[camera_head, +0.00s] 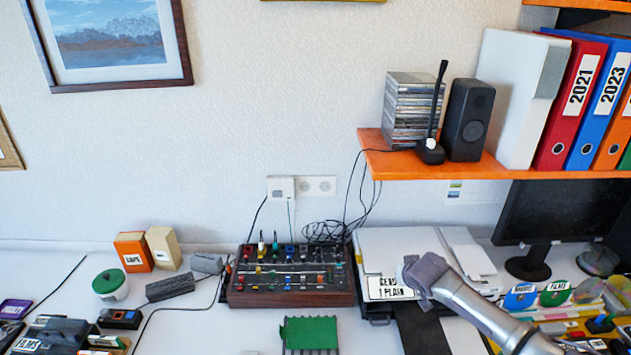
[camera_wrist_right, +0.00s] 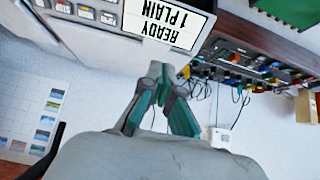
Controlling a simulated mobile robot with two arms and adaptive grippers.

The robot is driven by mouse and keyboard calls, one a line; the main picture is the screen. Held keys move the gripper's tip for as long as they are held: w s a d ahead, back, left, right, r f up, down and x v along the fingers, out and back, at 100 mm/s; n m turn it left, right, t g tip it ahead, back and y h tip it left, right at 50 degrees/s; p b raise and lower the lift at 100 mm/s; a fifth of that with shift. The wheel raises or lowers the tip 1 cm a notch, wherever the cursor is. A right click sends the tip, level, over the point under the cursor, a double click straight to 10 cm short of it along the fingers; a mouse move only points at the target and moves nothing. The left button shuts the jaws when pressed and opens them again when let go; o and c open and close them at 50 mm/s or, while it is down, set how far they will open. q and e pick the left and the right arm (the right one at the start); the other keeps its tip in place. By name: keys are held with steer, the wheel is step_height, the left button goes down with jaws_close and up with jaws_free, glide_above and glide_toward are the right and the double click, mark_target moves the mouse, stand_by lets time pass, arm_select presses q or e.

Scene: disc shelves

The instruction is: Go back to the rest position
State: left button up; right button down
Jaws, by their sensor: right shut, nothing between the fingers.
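My right arm (camera_head: 490,315) comes in from the lower right in the head view. Its grey gripper (camera_head: 425,275) is over the front of the pale printer (camera_head: 385,245) and hides part of its label. In the right wrist view the teal-and-grey fingers of the right gripper (camera_wrist_right: 168,76) are shut with nothing between them. The printer's label (camera_wrist_right: 165,20) shows beyond the fingertips in that view, turned upside down. I cannot tell how far the fingers are from the printer. My left gripper is not in view.
A mixer box (camera_head: 290,298) with knobs stands left of the printer, with loose cables behind. An orange shelf (camera_head: 480,172) with a speaker, disc stack and binders hangs above. A monitor (camera_head: 560,212) and several discs stand right. A green item (camera_head: 310,332) lies in front.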

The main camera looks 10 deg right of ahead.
steer(key=s+a+f+n+g+y, duration=0.1)
steer(key=s+a+f+n, duration=0.15)
steer(key=s+a, duration=0.65)
steer(key=s+a+f+n+g+y, duration=0.1)
steer(key=s+a+f+n+y, duration=0.15)
steer(key=s+a, duration=0.75)
steer(key=s+r+g+h, duration=0.1)
steer(key=s+r+g, duration=0.3)
steer(key=s, duration=1.3)
steer(key=s+d+f+b, duration=0.1)
steer(key=s+f+b, duration=0.15)
steer(key=f, duration=1.35)
steer(key=s+f+b, duration=0.1)
steer(key=f+b, duration=0.2)
steer(key=f, duration=1.4)
arm_select(q)
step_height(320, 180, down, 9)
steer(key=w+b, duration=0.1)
steer(key=b, duration=0.2)
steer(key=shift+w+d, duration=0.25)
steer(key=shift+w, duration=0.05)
arm_select(e)
steer(key=s+d+f+g, duration=0.1)
steer(key=s+d+f, duration=0.2)
steer(key=s+f, duration=1.2)
step_height(320, 180, down, 2)
steer(key=shift+s+f+h, duration=0.1)
steer(key=shift+s+h, duration=0.05)
steer(key=shift+h, duration=0.2)
